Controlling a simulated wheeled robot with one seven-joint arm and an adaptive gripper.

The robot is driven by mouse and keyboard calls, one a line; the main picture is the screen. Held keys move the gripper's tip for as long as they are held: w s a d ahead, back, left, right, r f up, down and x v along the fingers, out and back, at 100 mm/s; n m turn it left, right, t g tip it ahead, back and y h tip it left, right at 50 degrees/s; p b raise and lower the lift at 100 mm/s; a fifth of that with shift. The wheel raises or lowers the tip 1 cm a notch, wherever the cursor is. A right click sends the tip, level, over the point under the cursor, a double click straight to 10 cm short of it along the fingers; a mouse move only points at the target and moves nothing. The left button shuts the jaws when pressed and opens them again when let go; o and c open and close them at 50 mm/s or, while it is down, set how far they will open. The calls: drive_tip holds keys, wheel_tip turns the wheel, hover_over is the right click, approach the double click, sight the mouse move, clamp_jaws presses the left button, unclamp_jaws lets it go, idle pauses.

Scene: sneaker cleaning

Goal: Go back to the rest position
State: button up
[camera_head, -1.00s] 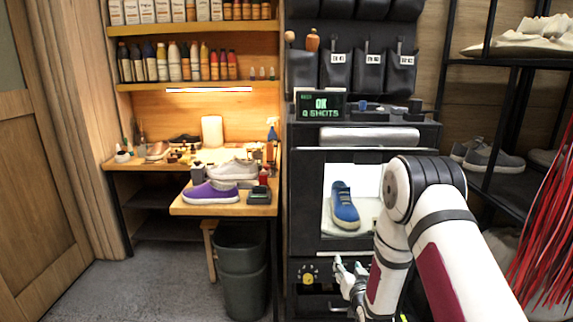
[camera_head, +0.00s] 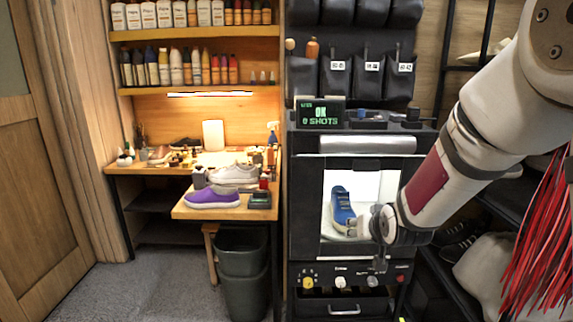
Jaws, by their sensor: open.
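My gripper (camera_head: 362,228) is at the end of my arm, in front of the lit photo booth (camera_head: 375,178), small and partly hidden by the wrist. It is open, and I see nothing held in it. A blue sneaker (camera_head: 341,207) stands on the white floor of the booth, just left of and behind my gripper in the picture. I cannot tell whether they touch. The sign (camera_head: 320,114) above the booth reads OK, 0 SHOTS.
A wooden bench (camera_head: 183,210) at the left carries a purple shoe (camera_head: 212,198) and a pale sneaker (camera_head: 232,173). A bin (camera_head: 241,255) stands below. A dark rack and red strands (camera_head: 540,245) are at the right. Floor at left is clear.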

drive_tip(key=s+r+g+p, duration=0.1)
drive_tip(key=s+r+g, duration=0.1)
drive_tip(key=s+r, duration=0.5)
drive_tip(key=s+r+g, duration=0.1)
drive_tip(key=s+r, duration=0.2)
drive_tip(key=s, duration=0.7)
drive_tip(key=s+r+n+g+p, duration=0.1)
drive_tip(key=s+r+g, duration=0.1)
drive_tip(key=s, duration=1.9)
drive_tip(key=shift+s+r+g+p, duration=0.35)
drive_tip(key=shift+s+r+g, duration=0.05)
drive_tip(key=shift+g, duration=0.3)
drive_tip(key=shift+c, duration=0.4)
